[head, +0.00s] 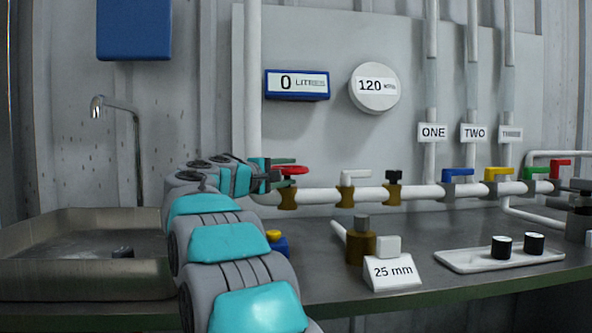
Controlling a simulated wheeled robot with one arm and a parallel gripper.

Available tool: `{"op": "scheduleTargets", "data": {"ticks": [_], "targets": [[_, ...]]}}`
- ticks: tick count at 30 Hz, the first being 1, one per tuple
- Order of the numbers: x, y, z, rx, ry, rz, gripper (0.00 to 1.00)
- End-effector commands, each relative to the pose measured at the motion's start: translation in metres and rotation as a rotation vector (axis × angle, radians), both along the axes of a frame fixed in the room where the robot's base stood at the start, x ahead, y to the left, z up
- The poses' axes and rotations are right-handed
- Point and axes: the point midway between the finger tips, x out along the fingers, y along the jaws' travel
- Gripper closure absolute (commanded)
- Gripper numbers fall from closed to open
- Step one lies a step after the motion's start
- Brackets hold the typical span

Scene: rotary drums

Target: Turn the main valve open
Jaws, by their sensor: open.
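A red handwheel (293,170) sits on a brass valve body (287,198), the first fitting on the white horizontal pipe (325,196); no label on it shows, but I take it as the main valve. My arm reaches in from the bottom centre. My gripper (276,174) is open at the left side of the red handwheel. The fingers look close to the wheel's left edge; whether they touch it or straddle it I cannot tell. The wheel's left part is partly hidden by the gripper.
Right along the pipe are a white-handled valve (353,176), a black-topped fitting (394,177), and blue (458,173), yellow (497,172) and green (536,171) levers. A brass fitting (361,243), a "25 mm" sign (392,272) and a white tray (465,263) stand on the bench.

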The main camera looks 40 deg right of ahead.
Motion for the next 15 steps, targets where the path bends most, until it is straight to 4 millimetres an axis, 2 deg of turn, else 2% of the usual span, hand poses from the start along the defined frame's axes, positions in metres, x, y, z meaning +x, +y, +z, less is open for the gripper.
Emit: {"op": "scheduleTargets", "data": {"ticks": [6,15], "targets": [[0.006,-0.028,0.001,0.000,-0.002,0.000,0.47],[0.008,-0.037,0.001,-0.002,-0.001,0.000,0.47]]}}
